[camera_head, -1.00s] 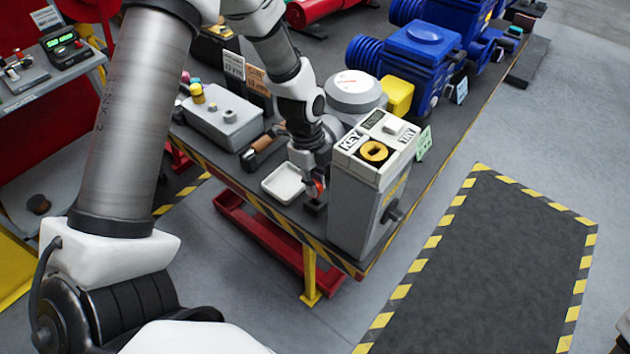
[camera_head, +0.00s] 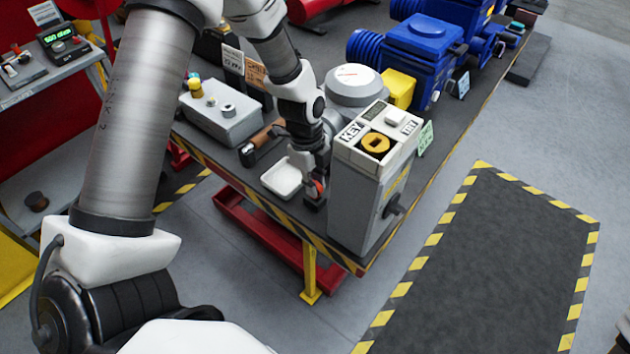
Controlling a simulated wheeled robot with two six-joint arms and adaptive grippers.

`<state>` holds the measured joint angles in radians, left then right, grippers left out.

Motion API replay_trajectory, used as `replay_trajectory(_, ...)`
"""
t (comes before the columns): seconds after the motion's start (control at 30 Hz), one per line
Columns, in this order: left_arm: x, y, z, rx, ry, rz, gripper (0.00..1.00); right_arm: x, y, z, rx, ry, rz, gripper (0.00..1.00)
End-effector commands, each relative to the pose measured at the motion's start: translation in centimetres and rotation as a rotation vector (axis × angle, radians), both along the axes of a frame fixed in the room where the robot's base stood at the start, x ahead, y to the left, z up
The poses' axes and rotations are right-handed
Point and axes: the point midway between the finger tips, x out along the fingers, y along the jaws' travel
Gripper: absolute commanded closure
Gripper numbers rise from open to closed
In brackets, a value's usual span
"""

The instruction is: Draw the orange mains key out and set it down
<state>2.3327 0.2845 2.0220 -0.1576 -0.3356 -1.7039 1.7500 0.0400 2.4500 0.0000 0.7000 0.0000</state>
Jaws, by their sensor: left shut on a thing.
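My left gripper (camera_head: 317,187) points down at the near edge of the bench, just left of a tall grey box marked KEY (camera_head: 365,190). It is shut on a small orange-red piece, seemingly the orange mains key (camera_head: 319,185), which is mostly hidden by the fingers. A small black block (camera_head: 314,203) is directly under it; I cannot tell whether the key is still in the block. A white tray (camera_head: 281,179) lies just left of the gripper. The grey box has a yellow-orange ring with a dark slot (camera_head: 375,143) on top. My right gripper is not in view.
A grey control box (camera_head: 222,118) and a brown-handled tool (camera_head: 262,140) lie left of the tray. A round grey gauge housing (camera_head: 355,83) and blue actuators (camera_head: 405,58) stand behind. The bench's striped edge (camera_head: 290,222) is close to the gripper.

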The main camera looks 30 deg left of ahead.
Motion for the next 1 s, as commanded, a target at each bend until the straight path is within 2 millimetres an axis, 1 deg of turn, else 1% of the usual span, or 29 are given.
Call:
replay_trajectory(0.43, 0.0, 0.0, -1.2, 0.000, 0.000, 0.000, 1.00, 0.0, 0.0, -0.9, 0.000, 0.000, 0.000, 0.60)
replay_trajectory(0.47, 0.0, 0.0, -1.1, 0.000, 0.000, 0.000, 0.74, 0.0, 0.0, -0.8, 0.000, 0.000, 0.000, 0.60)
replay_trajectory(0.5, 0.0, 0.0, -1.1, 0.000, 0.000, 0.000, 0.60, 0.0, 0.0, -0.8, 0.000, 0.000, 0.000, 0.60)
replay_trajectory(0.53, 0.0, 0.0, -1.1, 0.000, 0.000, 0.000, 0.55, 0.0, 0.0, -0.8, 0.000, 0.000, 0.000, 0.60)
replay_trajectory(0.83, 0.0, 0.0, -0.9, 0.000, 0.000, 0.000, 0.55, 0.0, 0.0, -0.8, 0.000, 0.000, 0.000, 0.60)
replay_trajectory(0.93, 0.1, 0.1, 0.0, -0.001, -0.001, 0.001, 0.55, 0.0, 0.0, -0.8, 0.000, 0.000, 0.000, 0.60)
replay_trajectory(1.0, 0.1, 0.3, 1.3, -0.001, -0.004, 0.001, 0.55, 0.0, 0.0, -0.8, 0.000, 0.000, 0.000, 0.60)
